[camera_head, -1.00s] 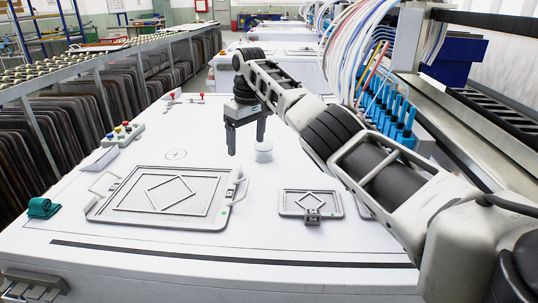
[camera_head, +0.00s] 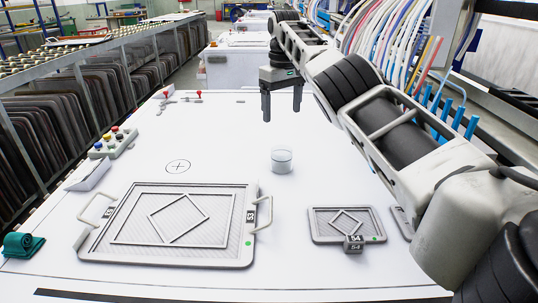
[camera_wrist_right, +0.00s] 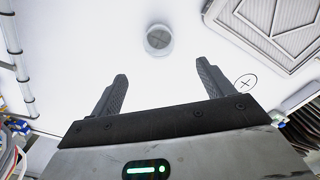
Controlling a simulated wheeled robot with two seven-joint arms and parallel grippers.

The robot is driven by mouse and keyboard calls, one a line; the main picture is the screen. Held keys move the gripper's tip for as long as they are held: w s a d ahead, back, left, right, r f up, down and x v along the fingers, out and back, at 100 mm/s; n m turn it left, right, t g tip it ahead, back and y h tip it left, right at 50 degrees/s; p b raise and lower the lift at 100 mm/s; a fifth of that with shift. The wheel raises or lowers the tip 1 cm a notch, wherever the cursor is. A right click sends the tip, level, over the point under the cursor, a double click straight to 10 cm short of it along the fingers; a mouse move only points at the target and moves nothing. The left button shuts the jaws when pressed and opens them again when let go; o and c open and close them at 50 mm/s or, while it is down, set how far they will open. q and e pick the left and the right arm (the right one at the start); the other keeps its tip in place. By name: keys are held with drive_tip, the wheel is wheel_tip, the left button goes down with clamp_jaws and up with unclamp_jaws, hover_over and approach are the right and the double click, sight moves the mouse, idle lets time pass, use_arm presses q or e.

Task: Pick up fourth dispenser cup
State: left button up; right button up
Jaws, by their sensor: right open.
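A small white round cup (camera_head: 282,160) with a greyish top stands upright on the white table, right of a printed cross mark. My right gripper (camera_head: 282,105) is open and empty. In the head view it appears beyond the cup, apart from it, with its two dark fingers pointing down. In the right wrist view the cup (camera_wrist_right: 159,40) lies ahead of the open fingertips (camera_wrist_right: 160,78), roughly centred between them and not touching. Only one cup shows on the table. My left gripper is not in view.
A large tray marked 53 (camera_head: 247,250) lies front left, and a smaller one marked 54 (camera_head: 318,236) front right. A button box (camera_head: 113,142) and a teal roll (camera_head: 22,245) are at the left. Blue nozzles (camera_head: 457,118) hang at the right. The table around the cup is clear.

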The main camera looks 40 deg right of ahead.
sight(283, 158)
drive_tip(key=f, duration=0.6)
drive_tip(key=f+b, duration=0.1)
drive_tip(key=f, duration=0.2)
drive_tip(key=shift+s+f, duration=0.2)
drive_tip(key=shift+s, duration=0.15)
drive_tip(key=shift+d+f, duration=0.1)
drive_tip(key=shift+f, duration=2.95)
drive_tip(key=shift+c, duration=0.2)
drive_tip(key=c, duration=1)
